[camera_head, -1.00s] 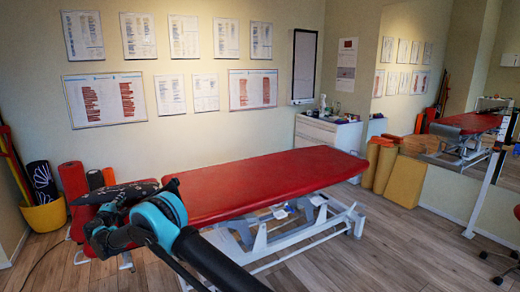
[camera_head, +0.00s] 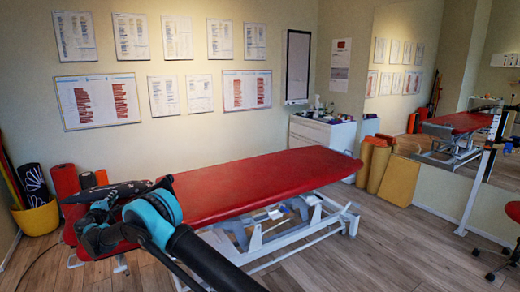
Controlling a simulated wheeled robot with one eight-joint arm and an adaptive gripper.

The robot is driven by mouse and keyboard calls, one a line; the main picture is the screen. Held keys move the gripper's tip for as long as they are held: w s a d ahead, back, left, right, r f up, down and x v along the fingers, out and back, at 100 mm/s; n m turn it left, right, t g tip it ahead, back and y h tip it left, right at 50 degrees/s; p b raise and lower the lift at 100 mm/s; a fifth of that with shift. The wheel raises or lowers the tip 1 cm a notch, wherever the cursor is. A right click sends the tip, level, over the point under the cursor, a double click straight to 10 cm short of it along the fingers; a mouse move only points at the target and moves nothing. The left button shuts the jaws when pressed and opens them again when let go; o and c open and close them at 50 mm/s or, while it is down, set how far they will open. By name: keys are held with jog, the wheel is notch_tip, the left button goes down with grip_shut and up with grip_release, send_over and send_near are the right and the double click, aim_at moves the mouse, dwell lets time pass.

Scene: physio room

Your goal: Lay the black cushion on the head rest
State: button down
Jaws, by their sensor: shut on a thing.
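The black cushion (camera_head: 125,188), dark with a faint pattern, is at the left end of the red treatment table (camera_head: 250,186). It lies roughly level over the red head rest (camera_head: 70,211); I cannot tell whether it touches it. My gripper (camera_head: 102,212) is at the cushion's near side, shut on it. The fingertips are mostly hidden by my black and teal arm, which also covers part of the head rest and the cushion's near edge.
A yellow basket (camera_head: 37,217) with rolled mats stands left of the head rest, and an orange roll (camera_head: 65,181) stands behind it. A white cabinet (camera_head: 322,138) is behind the table. The wooden floor (camera_head: 400,250) at the front right is clear.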

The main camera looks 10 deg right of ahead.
jog(key=shift+r, duration=0.25)
jog(key=c, duration=1.6)
grip_release()
jog(key=shift+o, duration=0.2)
jog(key=s, duration=1.2)
jog(key=shift+a, duration=0.4)
